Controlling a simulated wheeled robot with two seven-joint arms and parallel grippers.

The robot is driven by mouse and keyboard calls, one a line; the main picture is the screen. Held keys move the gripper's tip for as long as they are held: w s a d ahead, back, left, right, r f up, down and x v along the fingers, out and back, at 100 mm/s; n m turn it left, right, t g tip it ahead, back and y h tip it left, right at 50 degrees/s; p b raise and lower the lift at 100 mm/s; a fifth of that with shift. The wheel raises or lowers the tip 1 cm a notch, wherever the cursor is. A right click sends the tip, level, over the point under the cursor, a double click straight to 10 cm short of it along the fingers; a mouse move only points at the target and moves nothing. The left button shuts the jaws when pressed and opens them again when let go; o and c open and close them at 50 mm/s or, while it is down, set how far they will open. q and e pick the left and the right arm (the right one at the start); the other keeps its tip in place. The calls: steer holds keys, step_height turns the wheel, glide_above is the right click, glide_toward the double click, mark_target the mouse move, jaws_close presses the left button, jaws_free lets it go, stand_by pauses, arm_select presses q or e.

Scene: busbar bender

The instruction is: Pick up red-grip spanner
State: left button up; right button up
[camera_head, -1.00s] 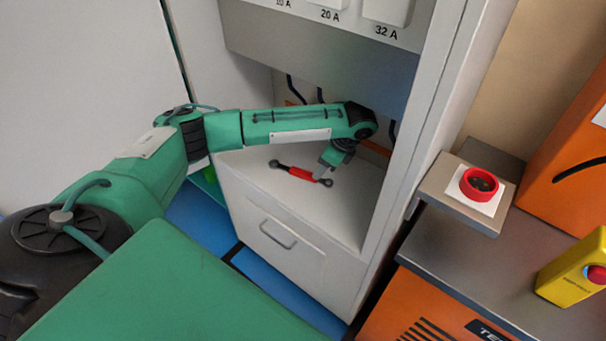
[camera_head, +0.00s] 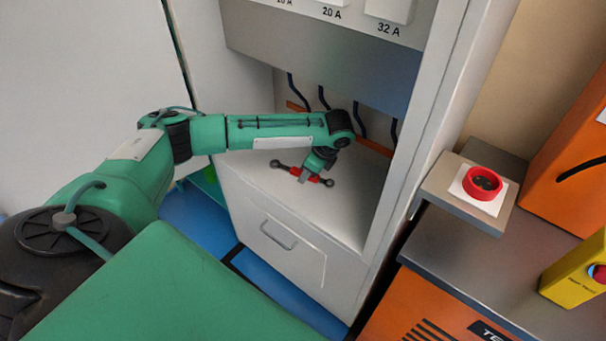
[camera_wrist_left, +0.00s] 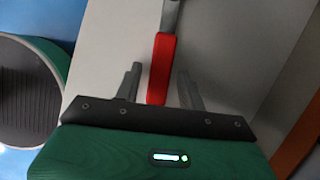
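The red-grip spanner (camera_head: 285,168) lies on the pale cabinet shelf, with dark ends and a red middle. My left gripper (camera_head: 303,178) is at the spanner's red grip in the head view and hides part of it. In the left wrist view, the red grip (camera_wrist_left: 161,68) runs between the two spread fingers of the left gripper (camera_wrist_left: 160,84), with gaps on both sides. The spanner's metal shank shows at the top of that view. My right gripper is not in view.
The shelf (camera_head: 345,205) stands above a drawer front with a handle (camera_head: 278,236). A grey panel hangs over the back of the recess, with dark cables (camera_head: 324,97) below. The cabinet's right frame (camera_head: 415,130) borders the opening. An orange machine with a red button (camera_head: 482,183) stands right.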

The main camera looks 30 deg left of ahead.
arm_select(q)
steer(key=c, duration=0.7)
jaws_close()
steer(key=shift+r, duration=0.1)
